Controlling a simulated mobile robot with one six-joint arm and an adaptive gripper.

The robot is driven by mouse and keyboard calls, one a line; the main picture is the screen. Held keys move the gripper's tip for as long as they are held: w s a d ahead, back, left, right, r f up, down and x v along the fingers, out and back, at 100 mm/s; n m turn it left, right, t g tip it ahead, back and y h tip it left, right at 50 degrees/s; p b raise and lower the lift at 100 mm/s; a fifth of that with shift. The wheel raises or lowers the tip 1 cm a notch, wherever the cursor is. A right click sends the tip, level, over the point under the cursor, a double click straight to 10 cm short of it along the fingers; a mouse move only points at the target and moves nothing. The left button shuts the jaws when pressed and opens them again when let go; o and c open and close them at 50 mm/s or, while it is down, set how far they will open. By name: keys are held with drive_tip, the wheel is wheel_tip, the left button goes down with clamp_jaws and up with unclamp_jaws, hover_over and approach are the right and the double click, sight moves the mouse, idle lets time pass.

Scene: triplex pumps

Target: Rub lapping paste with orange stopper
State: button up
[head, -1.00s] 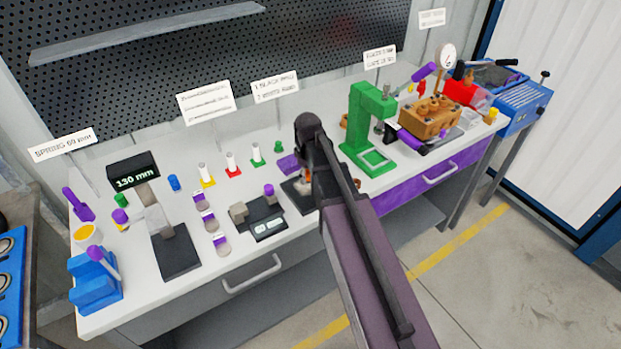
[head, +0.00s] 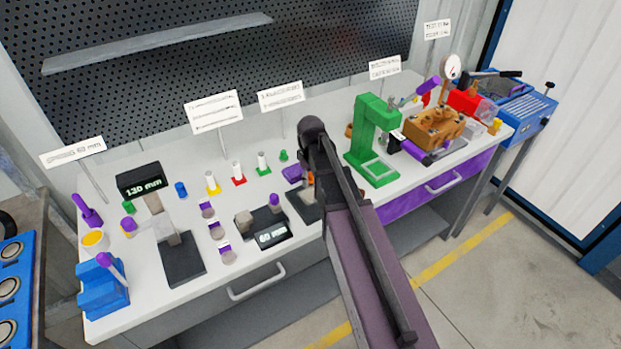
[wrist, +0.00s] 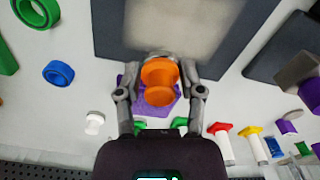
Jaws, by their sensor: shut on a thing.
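The orange stopper (wrist: 158,82) is spool-shaped and sits between the two fingers of my gripper (wrist: 160,72) in the wrist view. My gripper is shut on it. A grey metal rim shows at the stopper's far end, at the edge of a dark plate (wrist: 110,30). A pale grey patch (wrist: 175,22), perhaps the lapping paste, covers the plate's middle. Whether the stopper touches the plate I cannot tell. In the head view the dark plate (head: 303,205) and a bit of the orange stopper (head: 310,179) show beside my arm, which hides most of the gripper.
A purple block (head: 293,173) lies just behind the plate. Several coloured stoppers and white-topped pieces stand left along the bench.

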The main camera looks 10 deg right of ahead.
sight(310, 174)
drive_tip(key=shift+r+p, duration=1.65)
drive_tip(key=shift+r, duration=0.3)
drive_tip(key=shift+r+p, duration=1.5)
